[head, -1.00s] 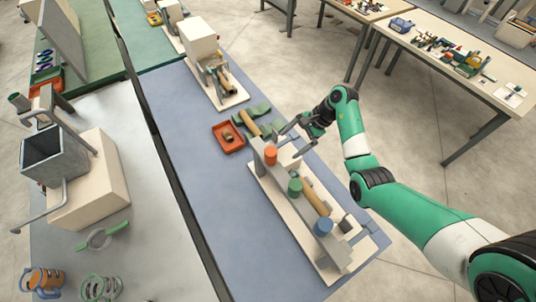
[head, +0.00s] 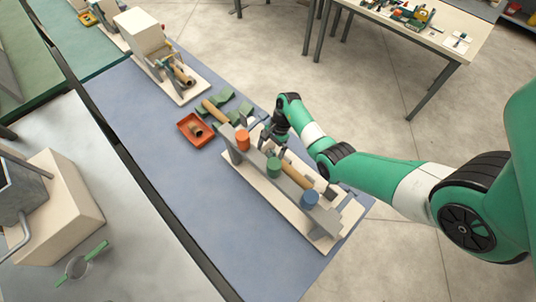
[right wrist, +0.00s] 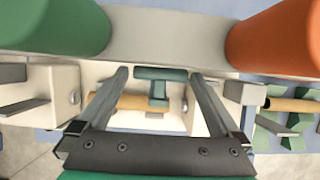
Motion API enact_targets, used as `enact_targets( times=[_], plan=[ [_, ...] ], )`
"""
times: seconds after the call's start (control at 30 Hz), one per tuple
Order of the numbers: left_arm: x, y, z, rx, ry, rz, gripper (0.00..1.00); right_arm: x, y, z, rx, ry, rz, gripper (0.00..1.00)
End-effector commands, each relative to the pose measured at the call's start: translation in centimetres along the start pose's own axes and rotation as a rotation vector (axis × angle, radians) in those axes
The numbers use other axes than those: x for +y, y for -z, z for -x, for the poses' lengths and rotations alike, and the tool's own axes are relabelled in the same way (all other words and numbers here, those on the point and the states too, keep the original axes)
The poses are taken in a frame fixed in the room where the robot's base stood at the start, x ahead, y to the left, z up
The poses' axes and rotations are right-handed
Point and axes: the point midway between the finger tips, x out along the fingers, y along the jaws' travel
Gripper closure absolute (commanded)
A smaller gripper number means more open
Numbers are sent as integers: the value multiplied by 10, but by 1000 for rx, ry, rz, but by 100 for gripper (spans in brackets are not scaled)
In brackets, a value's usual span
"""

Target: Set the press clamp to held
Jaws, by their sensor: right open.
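The spiral winder stands on a pale base board (head: 262,182) on the blue mat. A grey bar (head: 262,166) along it carries an orange knob (head: 243,140), a green knob (head: 273,167) and a blue knob (head: 309,199). In the right wrist view a teal T-shaped handle (right wrist: 160,74), perhaps the press clamp, shows beyond the bar. My right gripper (head: 272,146) is open on the far side of the bar, between the orange and green knobs. In the right wrist view its fingers (right wrist: 158,75) appear either side of the handle; contact cannot be told. My left gripper is not in view.
A tan roller (head: 297,177) lies along the winder. An orange tray (head: 184,131) holds a small brown piece, beside several green pieces (head: 224,98). Another pale machine (head: 145,38) stands further back. The blue mat (head: 180,180) is clear at the left.

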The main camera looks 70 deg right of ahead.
Motion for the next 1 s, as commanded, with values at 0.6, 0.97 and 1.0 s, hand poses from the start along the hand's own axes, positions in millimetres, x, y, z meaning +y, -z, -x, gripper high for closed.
enact_targets(
  times=[0.6, 0.97, 1.0],
  plan=[
    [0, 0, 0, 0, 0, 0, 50, 0, 0, -3, -1, 0, 0, 59],
    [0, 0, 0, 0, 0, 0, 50, 0, -1, -3, -2, -1, 0, 100],
    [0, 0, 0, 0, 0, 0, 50, 0, -1, -3, -3, -1, 0, 100]
  ],
)
